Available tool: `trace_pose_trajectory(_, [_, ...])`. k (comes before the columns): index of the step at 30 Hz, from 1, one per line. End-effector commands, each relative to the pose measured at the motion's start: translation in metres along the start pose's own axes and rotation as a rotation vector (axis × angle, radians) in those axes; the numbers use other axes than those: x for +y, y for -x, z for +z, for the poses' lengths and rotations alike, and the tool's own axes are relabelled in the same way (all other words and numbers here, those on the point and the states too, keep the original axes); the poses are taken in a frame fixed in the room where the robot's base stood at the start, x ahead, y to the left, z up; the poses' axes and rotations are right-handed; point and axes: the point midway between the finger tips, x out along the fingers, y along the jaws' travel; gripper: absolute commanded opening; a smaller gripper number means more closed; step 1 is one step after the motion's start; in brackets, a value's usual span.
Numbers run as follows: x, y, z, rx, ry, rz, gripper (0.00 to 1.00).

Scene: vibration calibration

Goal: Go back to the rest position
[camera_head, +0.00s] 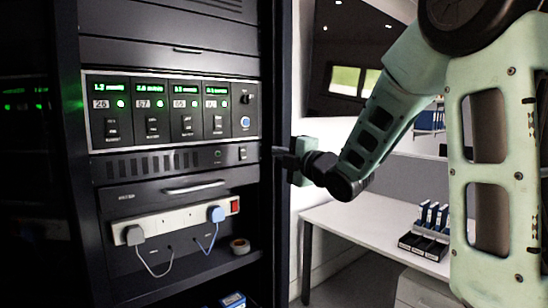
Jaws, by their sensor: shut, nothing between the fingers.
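My gripper (279,151) is at the right edge of the rack, at about the height of the strip just below the display panel. It is small in view and shut, with nothing seen between its fingers. My arm reaches in from the right, bent at the elbow. The rack's front panel (247,89) has several green displays, toggle switches and a blue-lit button. I cannot tell whether the fingertips touch the rack frame.
A power strip (178,220) with two plugs and cables sits on a rack shelf. A roll of tape (240,246) lies on that shelf. A white table (345,214) at right holds blue-and-black items (427,244). Open space lies between rack and table.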

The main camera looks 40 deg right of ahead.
Motion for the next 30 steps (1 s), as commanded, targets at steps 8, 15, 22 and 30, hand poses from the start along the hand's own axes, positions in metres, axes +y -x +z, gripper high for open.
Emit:
trace_pose_trajectory(8, [0.0, 0.002, 0.0, 0.0, 0.0, -0.001, 0.0])
trace_pose_trajectory(15, [0.0, 0.001, 0.0, 0.0, 0.0, 0.0, 0.0])
trace_pose_trajectory(22, [-0.013, -0.002, -0.018, 0.005, -0.078, -0.062, 0.0])
trace_pose_trajectory(30, [-0.108, 0.026, -0.15, -0.043, -0.546, -0.561, 0.0])
